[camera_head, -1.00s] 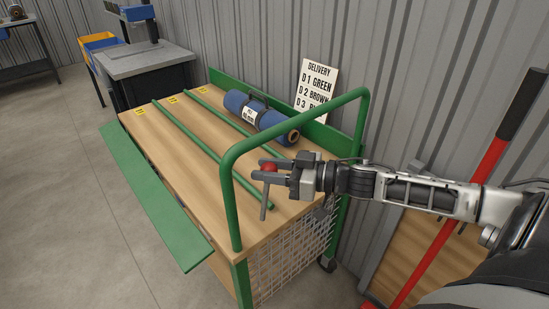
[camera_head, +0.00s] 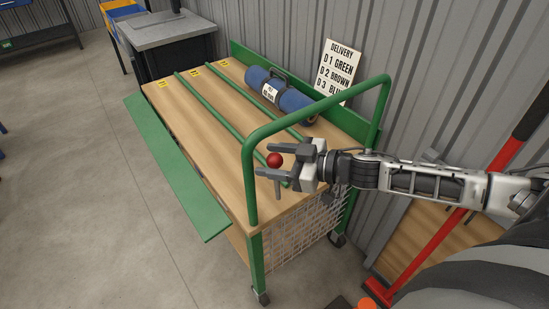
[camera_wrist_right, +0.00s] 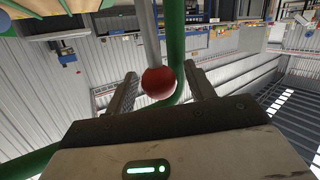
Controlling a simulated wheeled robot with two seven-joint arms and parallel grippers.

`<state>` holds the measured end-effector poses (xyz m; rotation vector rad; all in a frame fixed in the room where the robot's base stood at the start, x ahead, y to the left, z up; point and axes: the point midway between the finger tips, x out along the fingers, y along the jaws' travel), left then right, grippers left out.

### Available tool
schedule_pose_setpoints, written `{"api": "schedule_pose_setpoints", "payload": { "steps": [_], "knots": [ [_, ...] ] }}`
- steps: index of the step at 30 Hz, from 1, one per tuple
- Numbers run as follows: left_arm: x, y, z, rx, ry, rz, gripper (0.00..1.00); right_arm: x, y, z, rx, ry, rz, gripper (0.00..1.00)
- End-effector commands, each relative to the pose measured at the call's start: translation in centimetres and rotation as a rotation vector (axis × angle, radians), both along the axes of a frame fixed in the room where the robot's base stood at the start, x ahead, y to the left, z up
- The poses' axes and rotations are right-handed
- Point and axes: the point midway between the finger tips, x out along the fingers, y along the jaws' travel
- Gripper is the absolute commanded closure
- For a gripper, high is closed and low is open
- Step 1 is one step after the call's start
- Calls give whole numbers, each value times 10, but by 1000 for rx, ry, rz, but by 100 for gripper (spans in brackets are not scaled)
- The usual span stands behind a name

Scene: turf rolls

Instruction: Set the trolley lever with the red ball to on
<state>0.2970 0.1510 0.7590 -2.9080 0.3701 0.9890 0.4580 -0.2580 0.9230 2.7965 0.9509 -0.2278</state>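The red ball (camera_head: 274,160) tops the trolley lever, a grey rod (camera_head: 277,188) that shows only in part below my right gripper. My right gripper (camera_head: 266,161) is at the near end of the trolley (camera_head: 187,126), by the green handle rail (camera_head: 249,180). In the right wrist view, the ball (camera_wrist_right: 159,82) lies between the two spread fingers (camera_wrist_right: 160,84), with a small gap on each side. The grey lever rod (camera_wrist_right: 148,35) runs up from it there, beside a green tube. No on or off marks are readable. My left gripper is not in view.
A blue roll (camera_head: 280,94) lies on the trolley's wooden top behind green rails. A delivery sign (camera_head: 340,66) stands against the corrugated wall. A red-handled tool (camera_head: 440,243) leans at the right. The floor left of the trolley is clear.

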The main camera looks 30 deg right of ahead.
Motion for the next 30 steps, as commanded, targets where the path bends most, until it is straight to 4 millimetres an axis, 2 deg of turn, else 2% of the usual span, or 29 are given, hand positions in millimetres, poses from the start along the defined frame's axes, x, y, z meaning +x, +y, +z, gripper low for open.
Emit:
{"api": "schedule_pose_setpoints", "payload": {
  "steps": [11, 30],
  "knots": [
    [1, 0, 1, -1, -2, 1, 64, -8, -6, 0, 1, 5, -2, 46],
    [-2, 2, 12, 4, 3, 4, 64, -76, -56, 20, 0, 7, -3, 46]
  ]
}}
